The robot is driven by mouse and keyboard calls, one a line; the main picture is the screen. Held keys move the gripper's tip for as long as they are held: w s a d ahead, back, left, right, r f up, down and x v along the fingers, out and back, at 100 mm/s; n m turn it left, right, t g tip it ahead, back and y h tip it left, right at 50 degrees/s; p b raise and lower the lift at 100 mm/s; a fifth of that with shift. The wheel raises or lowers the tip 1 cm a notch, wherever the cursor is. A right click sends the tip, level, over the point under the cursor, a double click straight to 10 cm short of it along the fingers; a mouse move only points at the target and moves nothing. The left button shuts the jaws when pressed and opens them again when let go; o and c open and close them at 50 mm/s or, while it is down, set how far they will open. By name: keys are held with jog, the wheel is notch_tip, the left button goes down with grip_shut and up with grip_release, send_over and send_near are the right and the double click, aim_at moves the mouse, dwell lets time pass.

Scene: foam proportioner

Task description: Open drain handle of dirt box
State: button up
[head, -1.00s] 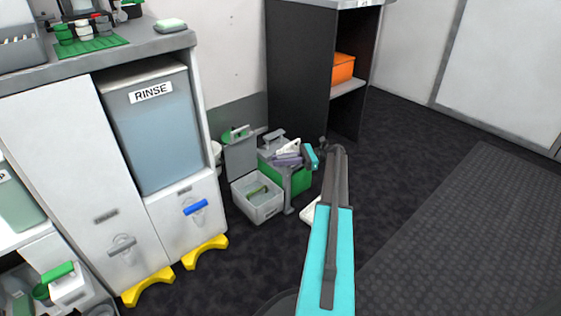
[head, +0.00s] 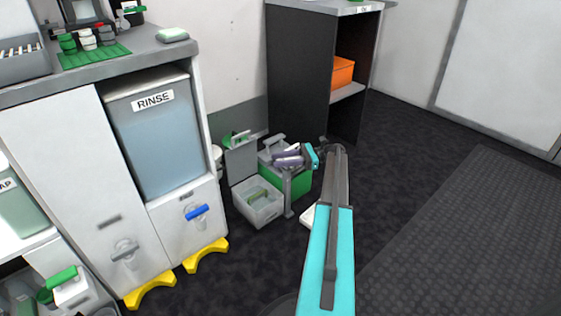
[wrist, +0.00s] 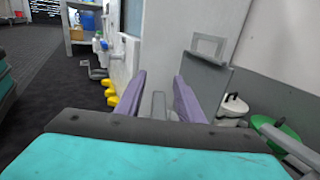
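A pale grey box (head: 259,211) stands on the floor with its lid (head: 241,160) raised and a green item inside; it may be the dirt box. The lid also shows in the wrist view (wrist: 205,83). My gripper (head: 288,156) is above and to the right of the box in the head view. Its purple fingers (wrist: 163,92) are spread apart with a gap between them. A grey upright piece (wrist: 158,106) shows in that gap, apparently untouched. I cannot tell whether it is the drain handle; no handle is clearly identifiable on the box.
A green box (head: 296,184) stands just right of the grey box. A white cabinet with a RINSE bin (head: 156,130) and yellow feet (head: 205,255) stands to the left. A black shelf unit (head: 300,75) is behind. The dark floor at right is open.

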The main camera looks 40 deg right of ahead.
jog(key=shift+s+a+r, duration=0.15)
jog(key=shift+s+r, duration=0.05)
jog(key=shift+r, duration=0.25)
jog(key=s+a+r+p, duration=0.1)
jog(key=s+a+p, duration=0.8)
jog(key=s+p, duration=0.3)
jog(key=shift+a+p, duration=0.3)
jog(key=shift+p, duration=0.15)
jog(key=shift+a, duration=0.15)
dwell(0.5)
